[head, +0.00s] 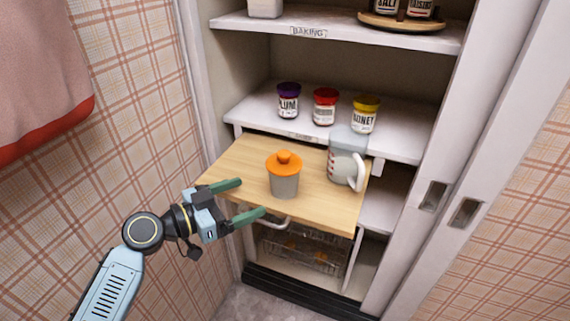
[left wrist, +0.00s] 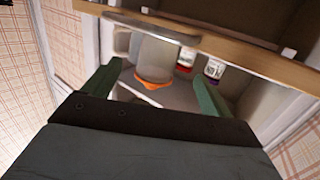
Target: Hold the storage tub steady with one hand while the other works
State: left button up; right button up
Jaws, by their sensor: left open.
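The storage tub (head: 285,186) is a small grey tub with an orange knobbed lid (head: 284,163). It stands upright on a pulled-out wooden board (head: 237,157). My left gripper (head: 252,197) is open, its two green fingers pointing toward the tub from the left. The fingers look apart from the tub, with nothing between them. In the left wrist view, turned upside down, the tub (left wrist: 156,58) shows between and beyond the open fingers (left wrist: 157,76). My right gripper is not in view.
A measuring jug (head: 345,160) with a white handle stands right of the tub on the board. Jars with purple (head: 288,100), red (head: 325,106) and yellow (head: 364,115) lids stand on the shelf behind. A metal handle (head: 278,224) juts below the board's front edge.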

aim_at(277, 186)
pick_arm(q)
jog(key=shift+w+d, duration=0.15)
jog(key=shift+w, duration=0.05)
jog(key=shift+w+d, duration=0.2)
jog(key=shift+d, duration=0.05)
jog(key=x, duration=0.5)
jog(key=shift+d+f, duration=0.15)
jog(key=shift+d, duration=0.15)
jog(key=b+x, duration=0.1)
jog(key=x, duration=0.1)
jog(key=shift+w+d+b, duration=0.15)
jog(key=shift+w+b, duration=0.05)
jog(key=shift+b, duration=0.15)
jog(key=shift+w+d, duration=0.2)
jog(key=shift+d, duration=0.15)
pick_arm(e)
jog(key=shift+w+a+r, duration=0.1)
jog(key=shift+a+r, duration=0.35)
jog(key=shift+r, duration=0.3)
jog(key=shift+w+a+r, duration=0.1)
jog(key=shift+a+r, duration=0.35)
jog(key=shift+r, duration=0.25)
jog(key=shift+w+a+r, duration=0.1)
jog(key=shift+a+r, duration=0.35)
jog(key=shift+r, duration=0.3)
pick_arm(q)
jog(key=c, duration=0.8)
jog(key=shift+c, duration=0.2)
